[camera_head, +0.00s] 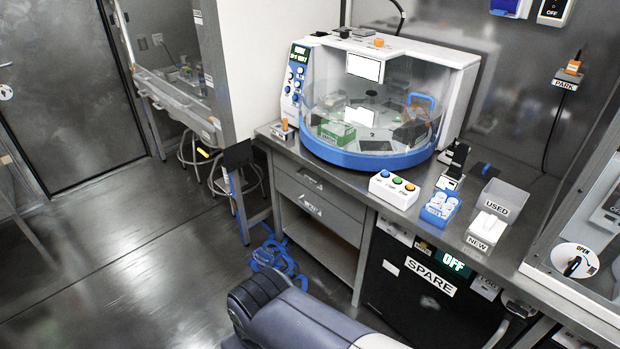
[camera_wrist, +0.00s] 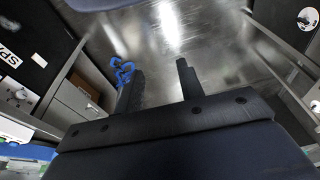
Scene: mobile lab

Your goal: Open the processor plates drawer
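Two grey drawers sit one above the other under the left part of the counter in the head view, an upper drawer (camera_head: 330,199) and a lower drawer (camera_head: 335,222). Both look shut. Each front has a small handle and label, too small to read, so I cannot tell which is the processor plates drawer. A drawer front (camera_wrist: 75,98) also shows at the left of the wrist view, tilted. My gripper (camera_wrist: 158,82) is open and empty in the wrist view, its two dark fingers apart, away from the drawers. It is not visible in the head view.
A domed machine (camera_head: 370,100) stands on the counter. A black SPARE cabinet (camera_head: 425,285) is right of the drawers.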

